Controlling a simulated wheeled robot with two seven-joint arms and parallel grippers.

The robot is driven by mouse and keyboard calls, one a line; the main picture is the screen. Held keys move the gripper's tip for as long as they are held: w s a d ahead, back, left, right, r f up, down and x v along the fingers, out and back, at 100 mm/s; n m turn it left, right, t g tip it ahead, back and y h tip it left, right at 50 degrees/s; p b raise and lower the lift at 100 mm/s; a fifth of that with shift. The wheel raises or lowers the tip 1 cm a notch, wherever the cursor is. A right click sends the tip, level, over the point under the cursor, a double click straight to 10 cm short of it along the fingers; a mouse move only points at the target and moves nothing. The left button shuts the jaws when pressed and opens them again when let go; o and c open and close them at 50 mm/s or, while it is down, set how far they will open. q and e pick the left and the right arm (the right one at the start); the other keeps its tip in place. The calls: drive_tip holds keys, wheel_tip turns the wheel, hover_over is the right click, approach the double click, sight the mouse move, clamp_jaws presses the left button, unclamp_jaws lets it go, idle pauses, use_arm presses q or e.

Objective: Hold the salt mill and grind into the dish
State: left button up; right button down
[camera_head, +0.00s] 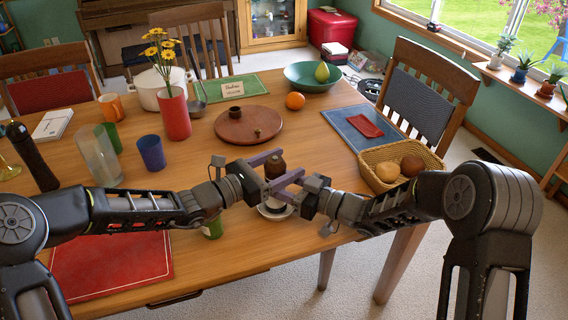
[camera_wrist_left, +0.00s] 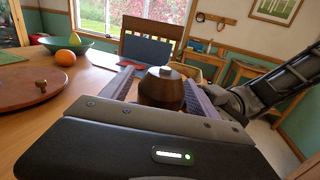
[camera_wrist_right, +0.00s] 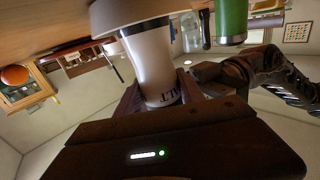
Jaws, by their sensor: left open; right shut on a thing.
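The salt mill has a brown wooden head (camera_head: 275,166) and a white body with dark lettering (camera_wrist_right: 154,60). It stands upright over the pale round dish (camera_head: 264,212) near the table's front edge; the dish's rim also shows in the right wrist view (camera_wrist_right: 125,14). My right gripper (camera_head: 284,194) is shut on the white body from the right. My left gripper (camera_head: 287,165) is open, its fingers on either side of the brown head, which also shows in the left wrist view (camera_wrist_left: 161,90). The gap between mill and dish is hard to tell.
A green container (camera_head: 212,228) stands just left of the dish. A bread basket (camera_head: 372,176) lies close beyond my right arm. A round wooden board (camera_head: 235,132), blue cup (camera_head: 151,152) and clear vase (camera_head: 98,155) stand behind my left arm. A red placemat (camera_head: 110,268) lies front left.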

use_arm(q)
drive_tip(key=shift+d, duration=0.15)
drive_tip(key=c, duration=1.4)
drive_tip(key=shift+o, duration=0.2)
drive_tip(key=shift+r+m+g+h, duration=0.15)
drive_tip(key=shift+m+g+h, duration=0.25)
